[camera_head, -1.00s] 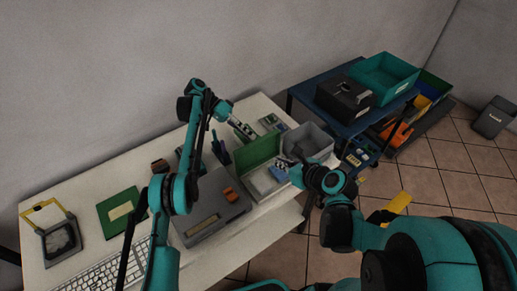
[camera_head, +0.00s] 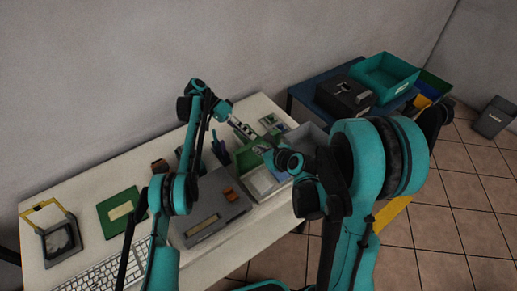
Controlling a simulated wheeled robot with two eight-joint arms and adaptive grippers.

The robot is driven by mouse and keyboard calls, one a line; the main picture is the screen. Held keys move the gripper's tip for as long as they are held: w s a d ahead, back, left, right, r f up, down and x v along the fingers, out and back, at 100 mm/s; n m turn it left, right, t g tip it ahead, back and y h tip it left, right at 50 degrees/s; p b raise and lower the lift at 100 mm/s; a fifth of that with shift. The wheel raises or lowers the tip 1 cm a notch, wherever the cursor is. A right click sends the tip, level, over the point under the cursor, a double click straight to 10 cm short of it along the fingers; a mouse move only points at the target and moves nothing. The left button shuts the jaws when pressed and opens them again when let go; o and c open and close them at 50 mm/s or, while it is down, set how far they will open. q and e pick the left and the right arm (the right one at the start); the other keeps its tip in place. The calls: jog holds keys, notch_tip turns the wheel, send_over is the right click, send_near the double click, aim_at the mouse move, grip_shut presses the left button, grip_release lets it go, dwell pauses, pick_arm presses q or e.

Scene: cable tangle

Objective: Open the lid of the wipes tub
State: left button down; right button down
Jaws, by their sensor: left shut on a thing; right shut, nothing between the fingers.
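The wipes tub (camera_head: 262,183) is a pale box on the right part of the table. Its green lid (camera_head: 243,158) stands raised at the tub's back edge, partly hidden by my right arm. My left gripper (camera_head: 246,133) reaches down from behind, shut, with its fingertips at the lid's top edge; the exact contact is too small to see. My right gripper (camera_head: 266,154) is shut and empty in front of the lid, above the tub; I cannot tell whether it touches the lid.
A grey device with orange parts (camera_head: 212,205) lies left of the tub. A grey bin (camera_head: 307,135) stands right of it, partly hidden by my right arm. Small green and white items (camera_head: 270,121) lie behind. A keyboard (camera_head: 105,273) and a green board (camera_head: 120,211) are at left.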

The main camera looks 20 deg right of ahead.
pick_arm(q)
jog(key=shift+f, duration=1.25)
pick_arm(e)
jog(key=shift+w+f, duration=0.1)
jog(key=shift+f, duration=0.05)
pick_arm(q)
jog(key=shift+w+f+y, duration=0.1)
jog(key=shift+y, duration=0.2)
pick_arm(e)
jog(key=shift+w+a+g, duration=0.25)
jog(key=shift+w+g, duration=0.05)
jog(key=shift+w, duration=0.65)
pick_arm(q)
jog(key=c, duration=1.7)
grip_release()
jog(key=shift+o, duration=1.2)
jog(key=shift+d, duration=0.1)
pick_arm(e)
jog(key=shift+w+d+f, duration=0.1)
jog(key=shift+d, duration=0.1)
pick_arm(q)
jog(key=shift+w+f, duration=0.15)
jog(key=shift+c, duration=1.1)
pick_arm(e)
jog(key=shift+d+f, duration=0.1)
jog(key=shift+a, duration=0.2)
pick_arm(q)
jog(key=shift+a+r, duration=0.2)
jog(key=shift+r, duration=0.05)
jog(key=shift+w, duration=0.1)
